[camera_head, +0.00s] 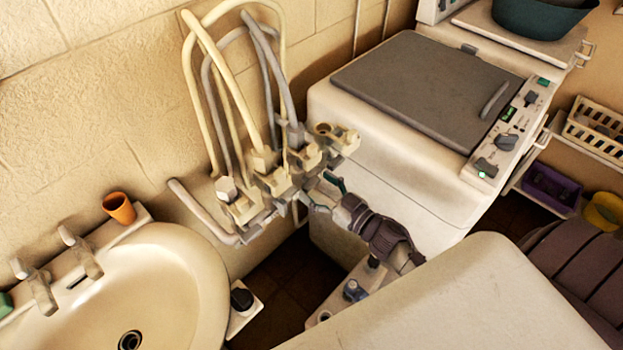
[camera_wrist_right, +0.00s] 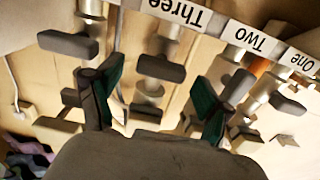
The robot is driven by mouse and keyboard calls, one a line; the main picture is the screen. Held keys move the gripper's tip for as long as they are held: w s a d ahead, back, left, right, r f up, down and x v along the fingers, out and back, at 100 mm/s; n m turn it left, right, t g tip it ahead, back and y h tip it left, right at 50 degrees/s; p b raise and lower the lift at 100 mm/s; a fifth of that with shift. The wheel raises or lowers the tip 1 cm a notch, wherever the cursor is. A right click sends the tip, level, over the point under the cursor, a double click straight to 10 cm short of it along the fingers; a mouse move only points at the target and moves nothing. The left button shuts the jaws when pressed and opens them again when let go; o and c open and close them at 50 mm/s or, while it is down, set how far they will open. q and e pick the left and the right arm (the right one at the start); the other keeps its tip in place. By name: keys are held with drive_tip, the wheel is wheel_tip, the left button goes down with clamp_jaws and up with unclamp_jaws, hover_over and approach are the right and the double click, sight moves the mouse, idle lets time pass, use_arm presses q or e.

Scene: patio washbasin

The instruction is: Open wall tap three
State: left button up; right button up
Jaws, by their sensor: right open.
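The wall taps stand in a row on the wall beside the washbasin in the head view, with hoses rising behind them. In the right wrist view, which is upside down, the label "Three" (camera_wrist_right: 180,12) sits above a tap with a dark grey bar handle (camera_wrist_right: 162,68). My right gripper (camera_head: 322,188) reaches the tap row from the right in the head view. In the wrist view its fingers (camera_wrist_right: 157,92) are open, one either side of the line of tap three. Whether they touch it cannot be told. My left gripper is not in view.
Tap two, under its label "Two" (camera_wrist_right: 250,38), lies close to the right finger in the wrist view; another tap handle (camera_wrist_right: 68,43) is at left. The washbasin (camera_head: 170,290) holds an orange cup (camera_head: 119,208) at its back edge. A white machine (camera_head: 400,170) stands behind my right gripper.

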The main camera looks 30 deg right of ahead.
drive_tip(key=shift+x, duration=1.05)
drive_tip(key=c, duration=1.2)
drive_tip(key=shift+o, duration=0.2)
